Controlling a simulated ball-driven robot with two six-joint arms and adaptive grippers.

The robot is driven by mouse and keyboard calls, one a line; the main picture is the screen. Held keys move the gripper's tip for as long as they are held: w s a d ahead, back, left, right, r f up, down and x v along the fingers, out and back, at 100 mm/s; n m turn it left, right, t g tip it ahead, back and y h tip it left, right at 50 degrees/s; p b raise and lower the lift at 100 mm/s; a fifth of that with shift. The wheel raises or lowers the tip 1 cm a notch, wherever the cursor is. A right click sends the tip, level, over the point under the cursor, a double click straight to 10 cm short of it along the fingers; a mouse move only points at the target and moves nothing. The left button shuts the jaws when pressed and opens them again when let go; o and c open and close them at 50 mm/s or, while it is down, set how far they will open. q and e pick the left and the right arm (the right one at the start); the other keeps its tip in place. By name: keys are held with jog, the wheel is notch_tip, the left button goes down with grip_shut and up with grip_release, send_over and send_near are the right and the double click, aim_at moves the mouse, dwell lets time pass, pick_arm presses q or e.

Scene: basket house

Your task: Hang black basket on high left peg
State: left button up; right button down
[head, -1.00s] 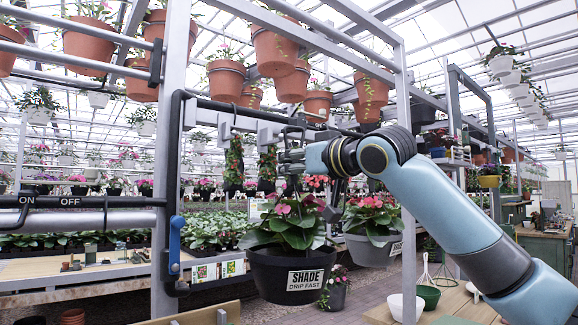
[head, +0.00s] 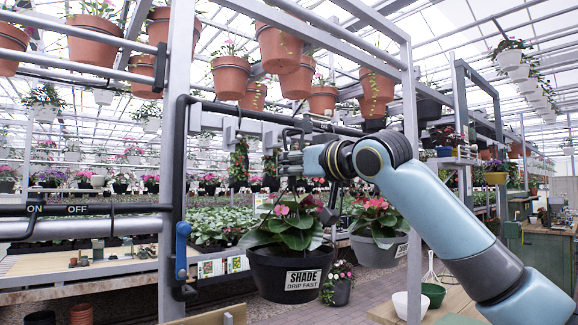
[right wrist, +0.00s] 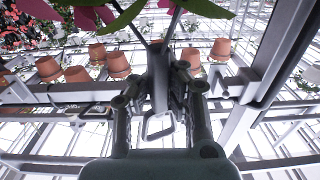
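The black basket (head: 290,275) has pink flowers, broad green leaves and a label reading "SHADE DRIP FAST". It hangs upright in mid-air below my right gripper (head: 290,165). In the right wrist view my right gripper (right wrist: 158,95) is closed around the top of the dark hanger (right wrist: 157,125), with leaves beyond. Grey peg-like brackets (head: 230,130) show along the rail behind and above the basket, left of the gripper. Which one is the high left peg I cannot tell. The gripper partly hides the rail. My left gripper is not in view.
A grey basket (head: 378,250) with pink flowers hangs just right of the black one. A grey post (head: 172,180) with a black pipe and blue valve handle (head: 182,240) stands at left. Terracotta pots (head: 230,78) hang above.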

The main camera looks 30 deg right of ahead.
jog(key=shift+r, duration=0.2)
jog(key=shift+w+a+p, duration=0.15)
jog(key=shift+w+p, duration=1.05)
jog(key=shift+w, duration=0.35)
jog(key=shift+w+p, duration=0.45)
jog(key=shift+w, duration=0.3)
jog(key=shift+w+f, duration=0.1)
jog(key=shift+f, duration=0.2)
